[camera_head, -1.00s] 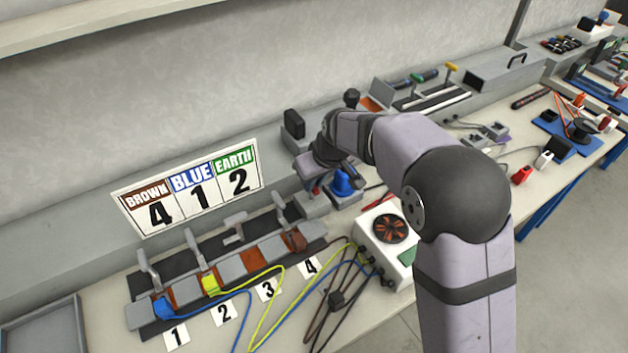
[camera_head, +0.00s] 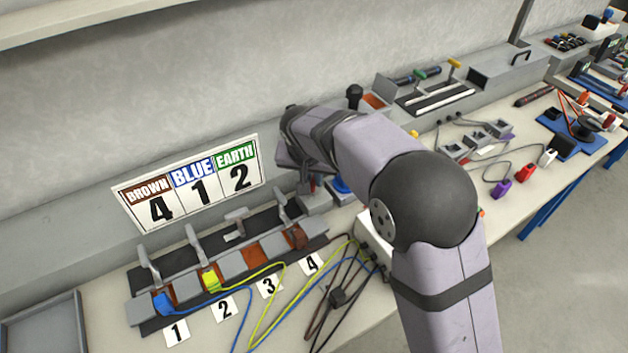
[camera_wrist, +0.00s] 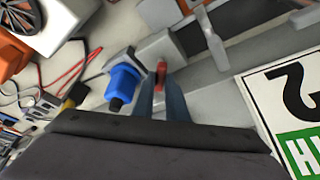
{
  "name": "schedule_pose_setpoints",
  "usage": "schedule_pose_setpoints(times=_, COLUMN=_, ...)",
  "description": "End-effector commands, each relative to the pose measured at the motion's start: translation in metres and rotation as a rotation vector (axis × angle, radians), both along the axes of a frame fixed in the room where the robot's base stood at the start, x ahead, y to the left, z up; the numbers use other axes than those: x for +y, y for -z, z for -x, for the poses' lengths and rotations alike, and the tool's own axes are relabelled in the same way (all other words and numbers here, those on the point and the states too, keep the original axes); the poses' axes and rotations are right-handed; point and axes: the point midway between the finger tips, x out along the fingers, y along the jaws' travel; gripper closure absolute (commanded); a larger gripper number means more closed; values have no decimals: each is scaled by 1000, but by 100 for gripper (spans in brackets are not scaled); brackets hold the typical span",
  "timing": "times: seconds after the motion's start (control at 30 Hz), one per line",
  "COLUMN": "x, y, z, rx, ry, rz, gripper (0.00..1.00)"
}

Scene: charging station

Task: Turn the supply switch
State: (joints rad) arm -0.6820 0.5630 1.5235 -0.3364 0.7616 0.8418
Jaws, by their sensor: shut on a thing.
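The supply switch appears to be the small red handle (camera_wrist: 161,70) on a grey box, between my fingertips in the wrist view. In the head view its grey box (camera_head: 316,203) shows just below my gripper (camera_head: 306,185), and the handle is mostly covered. My gripper (camera_wrist: 162,88) is shut on the red handle, with its two blue-grey fingers on either side. A blue connector (camera_wrist: 122,82) on its own grey base stands close beside the fingers in the wrist view.
A terminal row with raised levers (camera_head: 240,255) and blue, yellow-green and brown wires lies at left. A BROWN 4, BLUE 1, EARTH 2 sign (camera_head: 190,185) leans behind it.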

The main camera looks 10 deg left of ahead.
Motion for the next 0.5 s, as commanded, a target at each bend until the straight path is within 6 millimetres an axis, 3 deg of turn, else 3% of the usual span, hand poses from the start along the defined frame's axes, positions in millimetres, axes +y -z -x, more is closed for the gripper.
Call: schedule_pose_setpoints(times=0.5, x=6, y=-1, z=-2, rx=-2, ry=488, rz=-1, gripper=100)
